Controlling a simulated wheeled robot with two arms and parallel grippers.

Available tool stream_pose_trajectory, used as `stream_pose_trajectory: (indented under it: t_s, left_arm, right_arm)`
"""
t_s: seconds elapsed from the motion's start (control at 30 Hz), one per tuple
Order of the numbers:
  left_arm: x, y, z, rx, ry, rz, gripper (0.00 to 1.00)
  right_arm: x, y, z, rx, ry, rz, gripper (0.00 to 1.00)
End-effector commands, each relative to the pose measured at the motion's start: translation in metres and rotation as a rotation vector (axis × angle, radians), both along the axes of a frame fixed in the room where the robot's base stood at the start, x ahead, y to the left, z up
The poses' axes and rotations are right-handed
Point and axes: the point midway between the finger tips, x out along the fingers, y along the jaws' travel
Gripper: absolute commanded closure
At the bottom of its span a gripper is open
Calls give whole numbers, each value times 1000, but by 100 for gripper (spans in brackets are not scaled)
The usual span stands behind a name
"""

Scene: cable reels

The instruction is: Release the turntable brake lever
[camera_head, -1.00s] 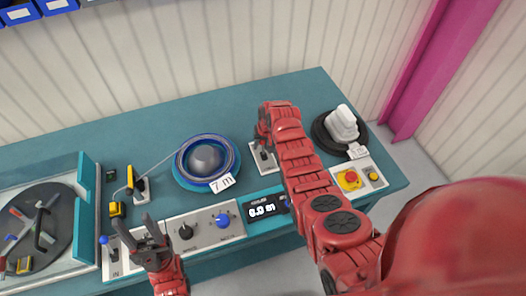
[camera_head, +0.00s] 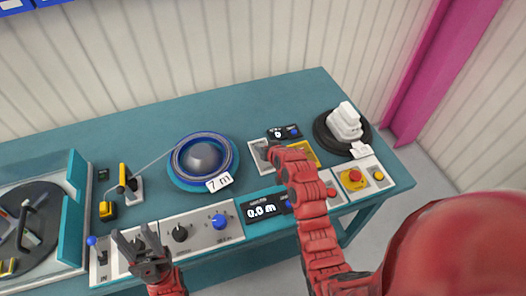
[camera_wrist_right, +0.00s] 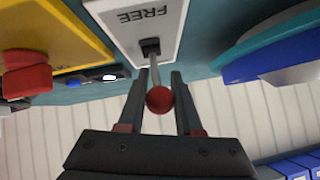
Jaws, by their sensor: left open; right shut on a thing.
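The brake lever has a red ball knob (camera_wrist_right: 159,99) on a thin metal stem (camera_wrist_right: 153,68). It rises from a slot in a white plate (camera_wrist_right: 120,22) marked FREE, which also shows in the head view (camera_head: 256,147) right of the turntable. My right gripper (camera_wrist_right: 160,90) is shut on the brake lever, one finger on each side of the knob; in the head view its arm hides the lever. The blue turntable (camera_head: 203,187) carries a coil of cable and a 7 m tag. My left gripper (camera_head: 137,245) is open and empty above the front control panel.
A yellow plate (camera_wrist_right: 50,35) with a red part lies beside the lever plate. A white cable stack (camera_head: 345,122) on a black disc, a red stop button (camera_head: 352,177) and a display (camera_head: 264,210) stand nearby. The table's back middle is clear.

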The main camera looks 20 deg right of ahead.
Motion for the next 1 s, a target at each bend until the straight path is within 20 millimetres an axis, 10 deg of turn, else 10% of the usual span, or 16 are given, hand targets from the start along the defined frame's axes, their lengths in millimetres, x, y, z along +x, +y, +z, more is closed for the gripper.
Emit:
stream_pose_trajectory:
  t_s: [0.53,0.57,0.7,1.0]
  left_arm:
    - [0,0,-5,0,0,0,50]
    - [0,0,-5,0,0,0,50]
    - [0,0,-5,0,0,0,50]
    - [0,0,-5,0,0,0,50]
  right_arm:
    - [-1,0,0,1,-24,1,100]
    - [-1,0,0,1,-24,1,61]
    - [-1,0,0,1,-24,1,37]
    - [-1,0,0,1,-24,0,37]
